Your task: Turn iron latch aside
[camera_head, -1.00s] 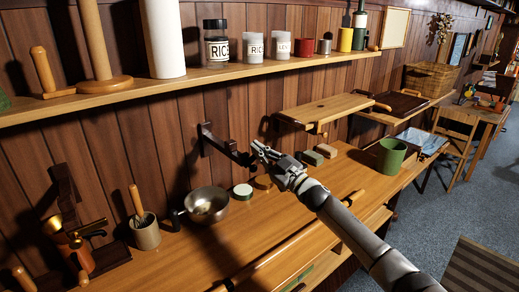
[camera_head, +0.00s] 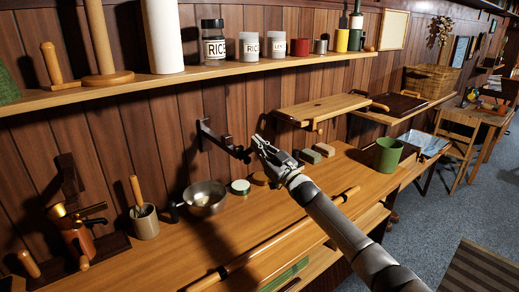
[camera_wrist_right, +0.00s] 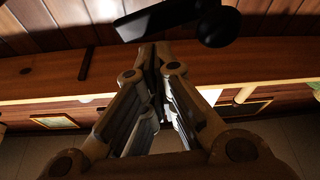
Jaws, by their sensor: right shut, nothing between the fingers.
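The dark iron latch (camera_head: 220,139) is fixed to the wood-paneled wall, its arm sticking out to the right above the counter. In the right wrist view its dark bar (camera_wrist_right: 165,20) and round knob cross the top, beyond the fingertips. My right gripper (camera_head: 257,141) is shut and empty, its tips close to the latch's outer end. In the right wrist view the shut right gripper (camera_wrist_right: 153,58) points toward the latch, with a small gap to the bar in the picture. Whether they touch is hard to tell. My left gripper is not in view.
The wooden counter (camera_head: 265,217) holds a metal bowl (camera_head: 205,196), a cup with a pestle (camera_head: 145,222) and a green pot (camera_head: 389,154). A shelf (camera_head: 150,84) with jars runs above. A small wooden wall shelf (camera_head: 322,108) is right of the latch.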

